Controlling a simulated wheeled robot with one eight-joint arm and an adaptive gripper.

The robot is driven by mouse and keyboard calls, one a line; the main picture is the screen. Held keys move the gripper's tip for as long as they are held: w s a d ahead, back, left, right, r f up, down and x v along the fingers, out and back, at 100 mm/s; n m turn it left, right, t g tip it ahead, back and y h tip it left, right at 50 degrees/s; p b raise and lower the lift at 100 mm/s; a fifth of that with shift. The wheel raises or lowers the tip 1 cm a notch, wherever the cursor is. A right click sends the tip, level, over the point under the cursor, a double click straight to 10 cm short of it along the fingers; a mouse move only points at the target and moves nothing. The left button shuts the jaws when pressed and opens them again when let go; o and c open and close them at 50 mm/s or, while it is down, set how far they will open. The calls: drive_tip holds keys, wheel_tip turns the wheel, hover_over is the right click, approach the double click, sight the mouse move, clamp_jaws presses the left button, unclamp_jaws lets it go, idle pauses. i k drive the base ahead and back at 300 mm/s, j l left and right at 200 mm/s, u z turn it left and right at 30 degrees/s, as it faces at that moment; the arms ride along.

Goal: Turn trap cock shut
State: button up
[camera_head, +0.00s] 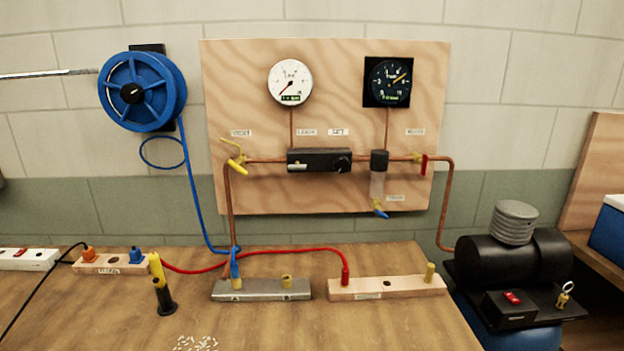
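The trap (378,183) hangs on the copper line at the right of the wooden panel, with a black top and a clear bowl. Below its bowl is a small cock with a yellow body and a blue handle (381,213). The handle slants down to the right. I cannot tell from this view whether the cock is open or shut. A small label (396,198) is beside it, too small to read. My gripper is not in view.
The panel (230,80) also carries a white gauge (290,82), a dark gauge (388,82), a yellow-handled valve (237,166) and a red-handled valve (424,163). A compressor (512,258) stands right. Hoses and blocks lie on the bench; space before the trap looks clear.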

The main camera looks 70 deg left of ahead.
sight(378, 212)
drive_tip(key=u, duration=2.15)
drive_tip(key=i+j+z, duration=0.15)
drive_tip(key=i+j, duration=0.15)
drive_tip(key=i, duration=0.25)
drive_tip(key=i+j+z, duration=0.15)
drive_tip(key=i+j, duration=0.25)
drive_tip(key=i, duration=0.15)
